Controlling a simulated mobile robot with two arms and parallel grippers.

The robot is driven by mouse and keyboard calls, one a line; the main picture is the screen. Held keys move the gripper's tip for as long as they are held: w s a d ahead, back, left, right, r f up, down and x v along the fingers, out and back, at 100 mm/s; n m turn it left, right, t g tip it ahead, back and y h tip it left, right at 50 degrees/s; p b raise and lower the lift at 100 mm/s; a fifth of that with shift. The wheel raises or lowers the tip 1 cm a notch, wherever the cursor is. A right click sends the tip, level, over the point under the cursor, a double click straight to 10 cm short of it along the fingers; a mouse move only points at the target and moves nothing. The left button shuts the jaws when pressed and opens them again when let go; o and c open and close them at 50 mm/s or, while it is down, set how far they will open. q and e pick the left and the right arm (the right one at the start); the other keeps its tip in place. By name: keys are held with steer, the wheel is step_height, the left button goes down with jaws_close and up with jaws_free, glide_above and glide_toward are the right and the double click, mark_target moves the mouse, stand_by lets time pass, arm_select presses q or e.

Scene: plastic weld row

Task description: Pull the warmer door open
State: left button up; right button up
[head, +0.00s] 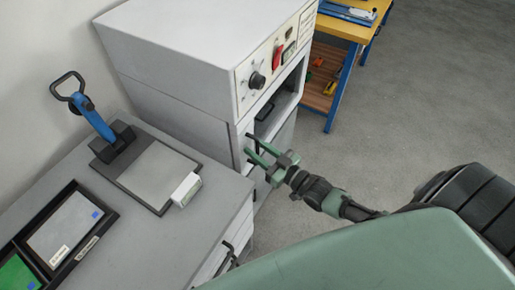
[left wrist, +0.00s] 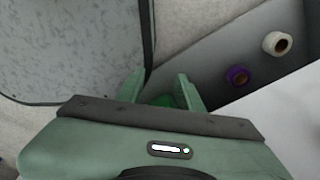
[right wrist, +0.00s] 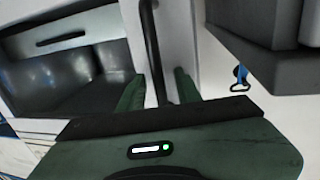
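The warmer (head: 175,50) is a white-grey cabinet with a knob and red switch on its front panel. A black bar handle (head: 252,143) stands on the left part of its front, under the panel. My right gripper (head: 262,157) is at this handle. In the right wrist view the handle (right wrist: 153,50) runs between the open fingers of the gripper (right wrist: 158,92); I see no clear contact. A grey recess or window (right wrist: 75,75) shows left of the handle; I cannot tell which. My left gripper (left wrist: 158,90) is open, away from the warmer, and outside the head view.
A grey bench (head: 150,245) stands left of the warmer, with a blue-handled press (head: 95,118), a white block (head: 186,189) and a black tray (head: 78,255). A yellow-topped bench (head: 345,28) stands behind. The floor (head: 420,110) to the right is clear.

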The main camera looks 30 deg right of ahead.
jaws_close()
stand_by(1.3)
